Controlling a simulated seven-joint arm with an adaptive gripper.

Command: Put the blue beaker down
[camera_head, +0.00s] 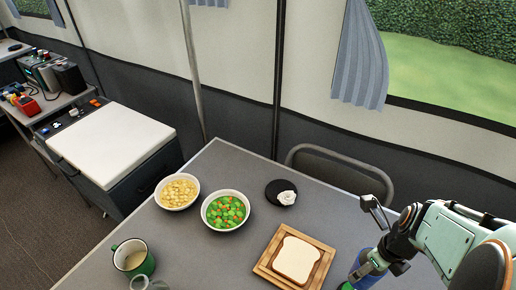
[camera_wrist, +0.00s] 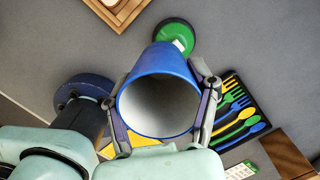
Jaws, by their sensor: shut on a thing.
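The blue beaker (camera_wrist: 160,66) is between the two fingers of my gripper (camera_wrist: 166,100) in the wrist view, its open mouth facing the camera and its inside pale and empty. My gripper is shut on it. In the head view, the blue beaker (camera_head: 364,268) shows at the lower right, partly covered by my gripper (camera_head: 366,262). It is over the right part of the grey table (camera_head: 215,262). I cannot tell whether its base touches the table.
A bread slice on a wooden board (camera_head: 265,268) lies left of the beaker. Two bowls (camera_head: 177,192) (camera_head: 225,210), a black dish (camera_head: 272,188) and a green mug (camera_head: 133,258) stand farther left. The wrist view shows a round green item (camera_wrist: 176,32) and a black cutlery tray (camera_wrist: 262,118) close by.

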